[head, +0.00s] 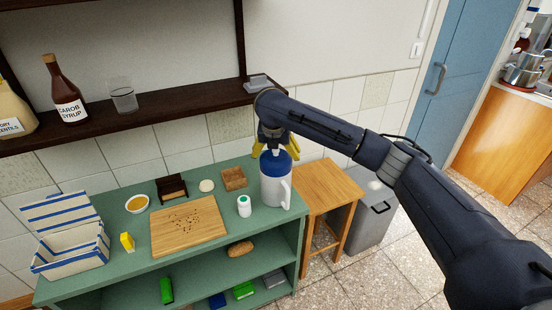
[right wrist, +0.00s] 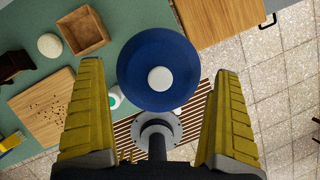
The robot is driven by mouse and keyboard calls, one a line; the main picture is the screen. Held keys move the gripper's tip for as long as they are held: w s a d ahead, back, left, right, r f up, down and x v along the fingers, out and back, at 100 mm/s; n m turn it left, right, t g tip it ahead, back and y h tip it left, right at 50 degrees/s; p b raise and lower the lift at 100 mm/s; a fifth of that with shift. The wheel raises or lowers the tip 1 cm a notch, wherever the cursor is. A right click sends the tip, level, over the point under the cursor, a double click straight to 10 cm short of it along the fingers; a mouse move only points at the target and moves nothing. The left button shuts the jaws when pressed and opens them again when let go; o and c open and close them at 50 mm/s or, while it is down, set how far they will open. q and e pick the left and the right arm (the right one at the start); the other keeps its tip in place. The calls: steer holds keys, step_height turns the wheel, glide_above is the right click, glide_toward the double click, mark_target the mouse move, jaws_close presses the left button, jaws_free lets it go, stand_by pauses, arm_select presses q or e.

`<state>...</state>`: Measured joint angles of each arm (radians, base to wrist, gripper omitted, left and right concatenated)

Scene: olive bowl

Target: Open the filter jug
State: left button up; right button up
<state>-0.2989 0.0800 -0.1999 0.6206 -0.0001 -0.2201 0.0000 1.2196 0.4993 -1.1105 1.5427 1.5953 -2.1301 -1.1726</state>
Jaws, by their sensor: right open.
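The filter jug (head: 275,186) is white with a blue lid (head: 275,163) and a handle on its right side. It stands upright at the right end of the green counter. The lid is on the jug. In the right wrist view the lid (right wrist: 158,69) is a round blue disc with a white knob (right wrist: 160,79) in its middle. My right gripper (head: 276,150) is just above the lid, pointing down. Its yellow fingers are wide apart and hold nothing; in the wrist view the gripper (right wrist: 158,120) spans wider than the lid. My left gripper is not in view.
A small white jar with a green top (head: 244,206) stands close left of the jug. A wooden box (head: 233,178), a cutting board (head: 189,227) and a striped basket (head: 70,252) lie further left. A dark shelf (head: 170,117) is above the counter. A wooden stool (head: 328,188) stands to the right.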

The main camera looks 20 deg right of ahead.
mark_target(276, 155)
steer(key=shift+x, duration=1.6)
steer(key=c, duration=1)
steer(key=shift+o, duration=0.2)
steer(key=shift+r, duration=2.5)
steer(key=shift+c, duration=0.2)
